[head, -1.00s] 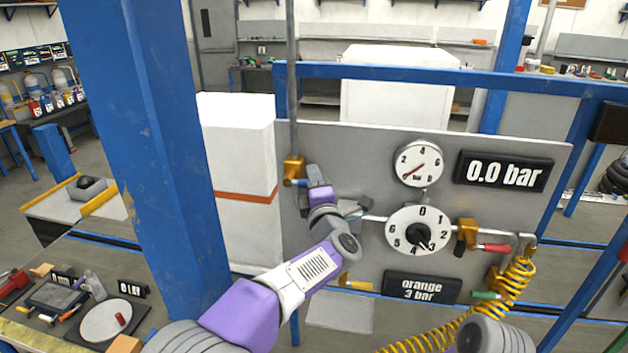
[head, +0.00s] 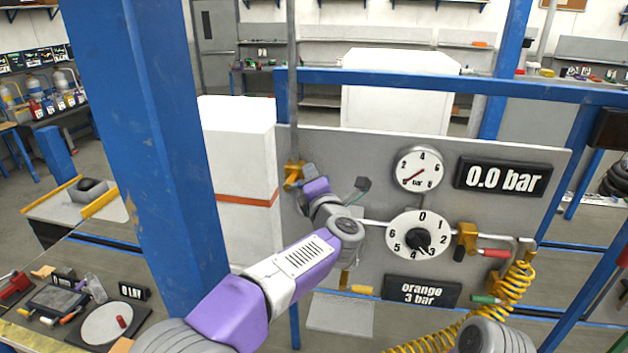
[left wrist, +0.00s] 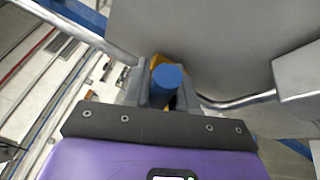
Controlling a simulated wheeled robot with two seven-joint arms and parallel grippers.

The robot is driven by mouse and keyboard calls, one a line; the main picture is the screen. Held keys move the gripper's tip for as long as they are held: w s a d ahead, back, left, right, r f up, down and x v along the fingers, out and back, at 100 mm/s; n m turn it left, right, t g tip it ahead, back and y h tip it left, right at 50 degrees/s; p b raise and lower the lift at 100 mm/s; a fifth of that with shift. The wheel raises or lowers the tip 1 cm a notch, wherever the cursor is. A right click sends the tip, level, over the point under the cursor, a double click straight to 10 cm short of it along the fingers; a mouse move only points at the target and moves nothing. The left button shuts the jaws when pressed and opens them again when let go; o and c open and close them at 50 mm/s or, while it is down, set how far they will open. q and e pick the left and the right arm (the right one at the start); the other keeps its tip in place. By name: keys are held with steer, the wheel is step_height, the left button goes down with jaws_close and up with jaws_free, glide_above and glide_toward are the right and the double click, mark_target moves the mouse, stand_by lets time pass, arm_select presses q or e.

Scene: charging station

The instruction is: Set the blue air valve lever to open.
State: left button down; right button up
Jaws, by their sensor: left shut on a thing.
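The blue lever (left wrist: 168,78) shows in the left wrist view as a round blue end between the fingers of my left gripper (left wrist: 163,92), which is shut on it. A yellow fitting shows just behind it. In the head view my left gripper (head: 306,176) is at the left edge of the grey panel (head: 400,150), beside the yellow valve body (head: 293,172) on the vertical pipe. The lever is hidden there by the gripper, so its exact angle is unclear. My right gripper is out of view.
The black display (head: 502,176) reads 0.0 bar. The round gauge (head: 419,169) and numbered dial (head: 418,236) are right of my gripper. A blue post (head: 145,150) stands left of my arm. A yellow coiled hose (head: 508,290) hangs at lower right.

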arm_select(q)
steer(key=shift+a+r+n+g+p, duration=0.2)
steer(key=shift+r+n+g+p, duration=0.15)
steer(key=shift+n, duration=0.35)
steer(key=shift+a+r+n+g+p, duration=0.2)
steer(key=shift+r+n+g+p, duration=0.15)
steer(key=shift+n, duration=0.35)
steer(key=shift+w+h, duration=0.1)
steer(key=shift+h, duration=0.2)
steer(key=c, duration=1)
jaws_free()
steer(key=b+v, duration=0.2)
steer(key=v, duration=0.5)
steer(key=shift+s, duration=0.3)
steer(key=shift+d, duration=0.1)
steer(key=shift+c, duration=0.3)
